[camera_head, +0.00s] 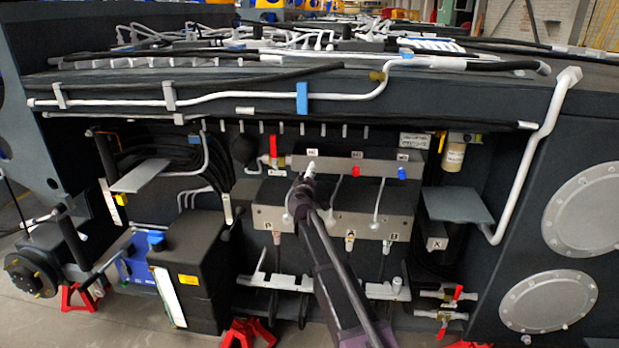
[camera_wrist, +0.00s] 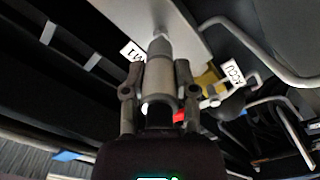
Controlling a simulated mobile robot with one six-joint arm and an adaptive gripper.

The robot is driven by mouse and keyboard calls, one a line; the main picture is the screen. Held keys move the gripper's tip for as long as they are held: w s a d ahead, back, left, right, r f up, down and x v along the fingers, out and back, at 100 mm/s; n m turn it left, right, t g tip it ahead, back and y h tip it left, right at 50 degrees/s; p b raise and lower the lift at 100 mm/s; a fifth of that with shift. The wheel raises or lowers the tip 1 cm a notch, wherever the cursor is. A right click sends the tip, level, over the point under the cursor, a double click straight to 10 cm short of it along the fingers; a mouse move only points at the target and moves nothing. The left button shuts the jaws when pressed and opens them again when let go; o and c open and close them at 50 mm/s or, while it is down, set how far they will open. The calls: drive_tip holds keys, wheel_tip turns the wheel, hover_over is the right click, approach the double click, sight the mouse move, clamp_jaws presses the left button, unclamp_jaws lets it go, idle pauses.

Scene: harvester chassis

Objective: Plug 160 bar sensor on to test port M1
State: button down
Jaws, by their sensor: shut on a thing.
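In the wrist view my gripper (camera_wrist: 160,72) is shut on a grey cylindrical sensor (camera_wrist: 160,60), one finger on each side. The sensor's narrow end points up at the grey manifold block (camera_wrist: 185,22), at the port beside the M1 label (camera_wrist: 133,51). Its tip appears to meet the port, but I cannot tell how fully it is seated. In the head view my gripper (camera_head: 307,182) is at the left of the upper manifold block (camera_head: 335,163), below a white label (camera_head: 312,153). A pale tip (camera_head: 311,168) shows above the fingers. The sensor's pressure marking is not legible.
A red cap (camera_head: 355,171) and a blue cap (camera_head: 402,173) sit to the right on the manifold. A red-handled valve (camera_head: 273,150) is close on the left. Thin pipes run down to the lower block (camera_head: 335,222). An ACCU label (camera_wrist: 234,90) shows nearby.

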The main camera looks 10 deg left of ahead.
drive_tip(key=shift+w, duration=1)
idle(0.4)
drive_tip(key=shift+c, duration=1.6)
unclamp_jaws()
drive_tip(key=shift+s, duration=0.1)
drive_tip(key=s, duration=1.2)
drive_tip(key=shift+a, duration=0.25)
